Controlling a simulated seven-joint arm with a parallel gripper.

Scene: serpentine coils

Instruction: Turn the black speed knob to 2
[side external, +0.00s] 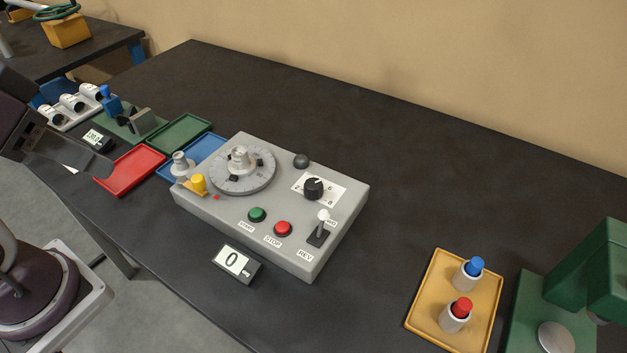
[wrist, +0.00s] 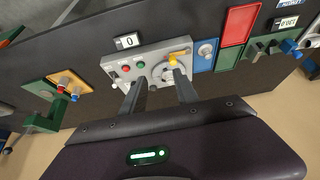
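The black speed knob (side external: 314,188) sits on a white numbered label (side external: 332,197) on the right part of the grey machine box (side external: 345,215). The label's numbers are too small to read surely, so I cannot tell its setting. My gripper (side external: 90,160) is at the left edge of the side view, well away from the knob and above the table's left part. In the wrist view my gripper (wrist: 159,88) has its two fingers apart with nothing held between them. There the left finger covers part of the box, and I cannot make out the knob.
The box carries a round dial (side external: 243,180), a green button (side external: 257,214), a red button (side external: 283,229) and a lever (side external: 320,230). A display (side external: 236,263) in front reads 0. Red (side external: 130,170) and green (side external: 180,133) trays lie left. A yellow tray (side external: 425,310) stands right.

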